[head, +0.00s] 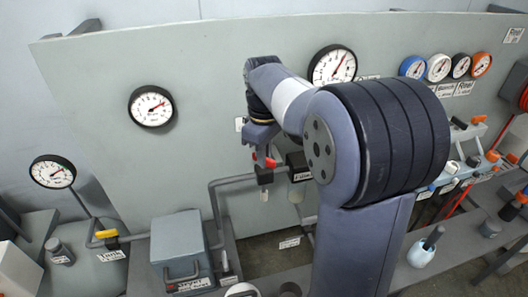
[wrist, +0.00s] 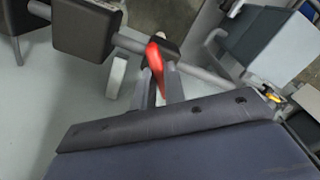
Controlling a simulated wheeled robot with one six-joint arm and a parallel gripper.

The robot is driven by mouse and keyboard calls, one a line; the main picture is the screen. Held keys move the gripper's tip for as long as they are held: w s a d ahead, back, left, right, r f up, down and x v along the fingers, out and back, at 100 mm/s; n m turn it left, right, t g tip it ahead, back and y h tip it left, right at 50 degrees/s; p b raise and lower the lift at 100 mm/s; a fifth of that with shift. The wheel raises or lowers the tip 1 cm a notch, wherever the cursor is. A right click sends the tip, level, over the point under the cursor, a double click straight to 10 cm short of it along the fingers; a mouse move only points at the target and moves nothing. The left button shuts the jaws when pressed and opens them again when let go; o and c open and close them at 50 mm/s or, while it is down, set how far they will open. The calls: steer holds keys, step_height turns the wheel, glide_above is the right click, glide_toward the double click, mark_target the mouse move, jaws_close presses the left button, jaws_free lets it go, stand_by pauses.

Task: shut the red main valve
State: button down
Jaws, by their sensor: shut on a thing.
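The red main valve handle (wrist: 156,62) is a short red lever on a grey pipe in the wrist view. Its end lies between the fingers of my gripper (wrist: 160,90), which are shut on it. In the head view the red handle (head: 270,162) shows just below my gripper (head: 262,150), at a dark valve body (head: 264,177) on the pipe. My arm hides part of the panel to the right. The exact angle of the lever against the pipe is hard to tell.
A yellow-handled valve (head: 106,234) is on a pipe at the left. Gauges (head: 152,106) sit on the grey panel (head: 210,70). Several levers and a mug (head: 421,253) are at the right.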

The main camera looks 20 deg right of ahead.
steer(key=m+p, duration=0.2)
steer(key=m, duration=0.2)
steer(key=shift+r+m, duration=0.1)
steer(key=shift+m, duration=0.3)
steer(key=shift+m+p, duration=0.85)
steer(key=shift+m, duration=0.75)
steer(key=c, duration=1.5)
jaws_free()
steer(key=shift+o, duration=0.2)
step_height(320, 180, up, 11)
steer(key=shift+f, duration=0.2)
